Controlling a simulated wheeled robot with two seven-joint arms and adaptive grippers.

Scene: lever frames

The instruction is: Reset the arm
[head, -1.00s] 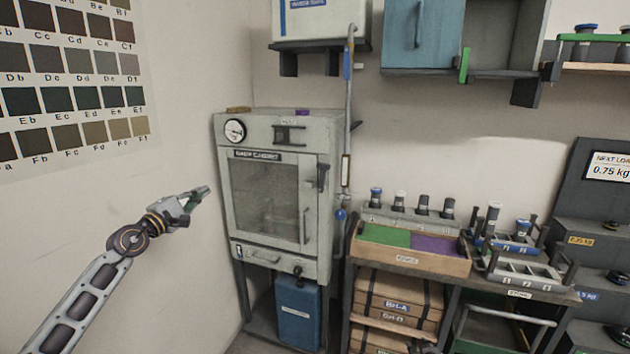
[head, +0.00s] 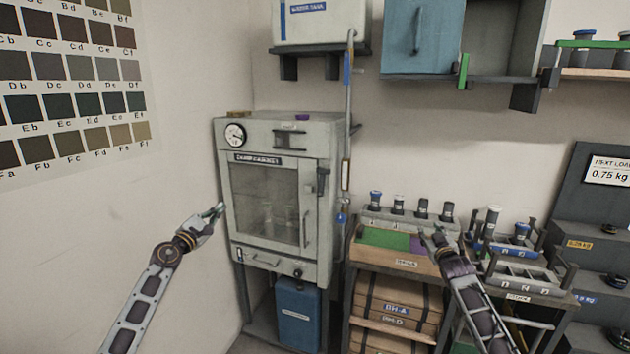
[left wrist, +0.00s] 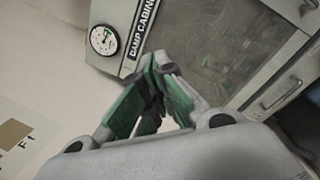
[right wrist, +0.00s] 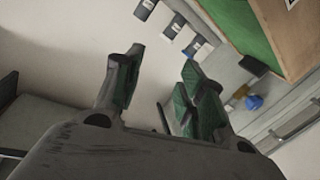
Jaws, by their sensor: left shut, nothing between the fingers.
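My left gripper (head: 216,210) is in front of the left edge of the grey damp cabinet (head: 228,262). In the left wrist view its green-padded fingers (left wrist: 158,75) are together with nothing between them, and the cabinet with its round gauge (left wrist: 103,39) is behind. My right gripper (head: 432,236) is in front of the tray with green and purple sections (head: 380,237). In the right wrist view its fingers (right wrist: 158,80) are spread apart and empty. The cabinet door (head: 268,202) is shut.
A bench at the right carries the sectioned tray, several dark-capped jars (head: 422,207) and a grey rack (head: 520,272). Boxes (head: 397,310) sit below. A vertical pipe (head: 346,130) runs beside the cabinet. A colour chart (head: 75,75) hangs on the left wall.

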